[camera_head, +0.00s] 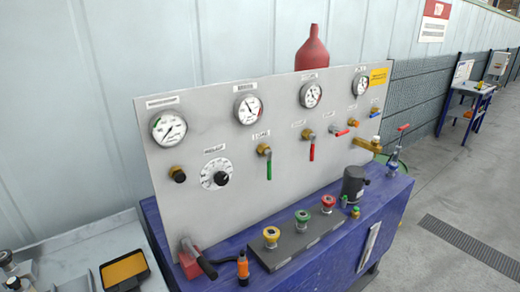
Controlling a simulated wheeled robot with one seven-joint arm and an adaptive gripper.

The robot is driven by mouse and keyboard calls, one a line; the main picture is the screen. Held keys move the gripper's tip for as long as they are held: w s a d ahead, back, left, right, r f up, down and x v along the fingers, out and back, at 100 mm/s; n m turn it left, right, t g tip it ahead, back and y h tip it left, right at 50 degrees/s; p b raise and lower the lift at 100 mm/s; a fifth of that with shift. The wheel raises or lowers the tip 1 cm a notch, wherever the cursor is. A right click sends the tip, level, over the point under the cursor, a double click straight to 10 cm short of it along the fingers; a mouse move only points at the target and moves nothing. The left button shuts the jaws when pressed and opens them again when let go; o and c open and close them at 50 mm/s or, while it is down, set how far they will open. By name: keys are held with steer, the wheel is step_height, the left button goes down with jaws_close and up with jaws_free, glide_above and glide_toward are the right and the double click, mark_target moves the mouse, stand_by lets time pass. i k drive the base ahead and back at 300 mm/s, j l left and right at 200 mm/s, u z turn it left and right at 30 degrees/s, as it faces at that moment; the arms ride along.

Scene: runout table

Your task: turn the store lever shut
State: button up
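A grey upright panel (215,120) carries a row of valves with small labels too blurred to read, so I cannot tell which is the store lever. A green-handled lever (269,169) and a red-handled lever (312,151) hang straight down from brass fittings. Further right, another red-handled lever (341,133) points sideways to the right, slightly tilted. A small blue-handled lever (376,114) also lies sideways near the panel's right edge. My gripper is not in view.
Pressure gauges (169,127) and a dial knob (221,179) sit on the panel. The blue bench (335,255) holds yellow, green and red knobs (302,216), a black cylinder (354,184) and a red block with a black-gripped handle (190,262). Open floor (455,205) lies right.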

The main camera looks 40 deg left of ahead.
mark_target(313, 138)
steer(key=u, duration=1.1)
steer(key=i+z, duration=0.45)
steer(key=i, duration=0.25)
